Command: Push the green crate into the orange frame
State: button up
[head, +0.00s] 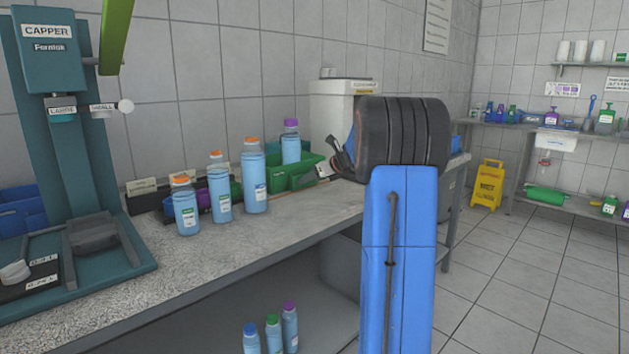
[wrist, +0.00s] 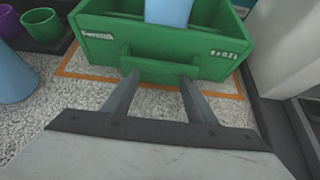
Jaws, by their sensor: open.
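The green crate (head: 283,176) stands on the counter against the wall in the head view, with a blue bottle with a purple cap (head: 291,144) upright in it. In the wrist view the crate (wrist: 97,46) fills the top, its handle side facing my gripper.
Several blue bottles with orange caps (head: 254,182) stand on the counter left of the crate. A green cup (wrist: 42,24) and a purple cup (wrist: 8,20) stand left of it in the wrist view. A white box (head: 330,118) is behind right. The capper (head: 60,130) stands far left.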

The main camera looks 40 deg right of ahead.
jog(key=shift+w+a, duration=0.15)
jog(key=shift+w, duration=1.3)
jog(key=shift+w, duration=0.8)
jog(key=v, duration=0.8)
jog(key=shift+a+f, duration=0.1)
jog(key=shift+s, duration=0.1)
